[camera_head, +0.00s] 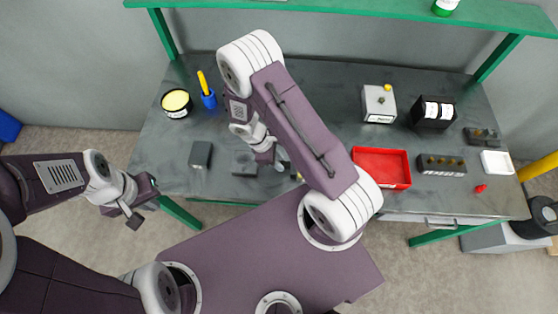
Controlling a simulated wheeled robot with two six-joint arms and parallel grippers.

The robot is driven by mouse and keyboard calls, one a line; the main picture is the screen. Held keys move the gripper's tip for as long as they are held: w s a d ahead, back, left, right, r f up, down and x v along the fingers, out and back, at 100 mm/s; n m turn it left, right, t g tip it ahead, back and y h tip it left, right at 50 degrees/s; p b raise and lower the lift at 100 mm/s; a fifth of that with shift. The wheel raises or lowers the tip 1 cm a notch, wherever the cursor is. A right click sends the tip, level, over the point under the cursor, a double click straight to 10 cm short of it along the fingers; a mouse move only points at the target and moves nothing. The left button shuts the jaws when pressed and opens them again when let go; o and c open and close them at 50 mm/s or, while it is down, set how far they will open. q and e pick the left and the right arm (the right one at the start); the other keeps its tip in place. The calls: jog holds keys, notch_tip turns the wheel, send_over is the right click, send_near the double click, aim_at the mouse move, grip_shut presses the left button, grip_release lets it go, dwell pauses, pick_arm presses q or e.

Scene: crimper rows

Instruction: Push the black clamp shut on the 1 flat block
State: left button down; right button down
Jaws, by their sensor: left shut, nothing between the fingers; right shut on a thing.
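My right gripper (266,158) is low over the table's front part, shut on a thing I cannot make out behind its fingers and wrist. A dark flat block-like piece (243,164) lies just left of it; whether they touch is unclear. Another dark grey block (200,155) lies apart, further left. I cannot tell which dark piece is the black clamp, nor whether the clamp is open. A small light grey part (282,160) shows just right of the gripper, partly hidden by my arm. My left gripper (135,220) is shut and empty, off the table's front left corner.
A red tray (382,166) lies right of my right arm. A yellow-topped pot (177,103) and blue cup (208,98) stand back left. A grey box (379,103), black holder (433,113), dark rack (441,165) and white dish (497,162) stand right. A green shelf (350,6) crosses above.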

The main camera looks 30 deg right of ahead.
dwell(0.3)
jog(key=shift+s+d, duration=0.1)
jog(key=shift+d, duration=0.1)
jog(key=shift+s+d+r, duration=0.1)
jog(key=shift+s, duration=0.05)
jog(key=c, duration=1.2)
grip_release()
jog(key=shift+d, duration=0.2)
jog(key=shift+c, duration=0.2)
jog(key=b+v, duration=0.1)
jog(key=v, duration=0.8)
jog(key=shift+c, duration=0.3)
